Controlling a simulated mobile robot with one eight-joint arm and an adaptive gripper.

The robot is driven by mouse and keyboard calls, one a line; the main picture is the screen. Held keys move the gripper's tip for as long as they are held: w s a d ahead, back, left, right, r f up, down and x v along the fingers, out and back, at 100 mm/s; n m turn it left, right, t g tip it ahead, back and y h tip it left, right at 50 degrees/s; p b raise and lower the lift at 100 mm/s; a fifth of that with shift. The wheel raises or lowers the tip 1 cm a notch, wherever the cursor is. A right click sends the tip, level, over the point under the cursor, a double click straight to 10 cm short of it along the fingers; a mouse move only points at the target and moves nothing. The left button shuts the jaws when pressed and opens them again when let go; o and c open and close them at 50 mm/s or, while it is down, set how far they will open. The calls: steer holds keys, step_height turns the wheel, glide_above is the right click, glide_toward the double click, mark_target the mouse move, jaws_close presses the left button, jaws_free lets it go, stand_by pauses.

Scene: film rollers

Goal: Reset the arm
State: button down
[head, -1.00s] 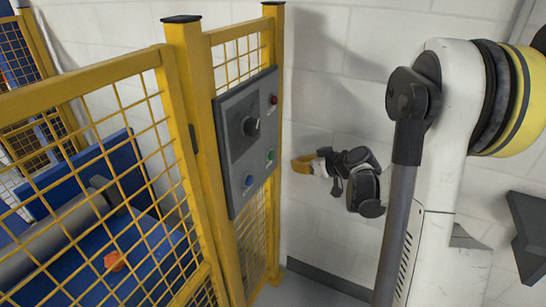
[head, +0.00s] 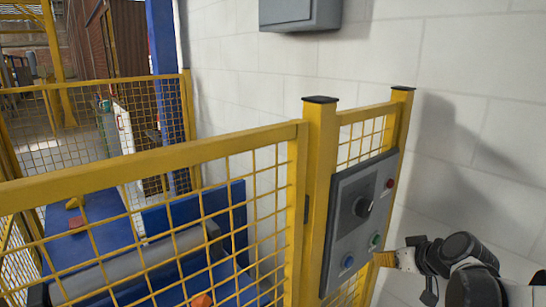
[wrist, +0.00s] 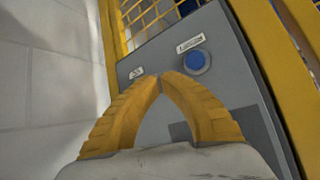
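My gripper (head: 384,259) is at the lower right edge of the grey control panel (head: 340,249) in the head view. In the wrist view its two yellow fingers (wrist: 160,78) curve together and meet at the tips, with nothing visible between them. They are in front of the panel, just below and left of the blue button (wrist: 197,60). I cannot tell whether they touch the panel. In the head view the panel also has a blue button (head: 347,261), a green button (head: 375,239), a red one (head: 390,183) and a black knob (head: 363,207).
A yellow mesh fence (head: 150,170) stands left of the panel. Behind it are a grey roller (head: 140,263), blue surfaces and orange pieces (head: 202,300). A white block wall (head: 480,130) is close on the right. A grey box (head: 300,15) hangs high on the wall.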

steer(key=s+a+r+m+g+h, duration=0.1)
steer(key=s+a, duration=0.4)
steer(key=s, duration=0.5)
steer(key=s+a+r+g+h, duration=0.1)
steer(key=s+a, duration=0.4)
steer(key=s, duration=0.6)
steer(key=shift+a+m+g+h, duration=0.15)
steer(key=shift+m+g+h, duration=0.15)
steer(key=shift+m+h, duration=0.1)
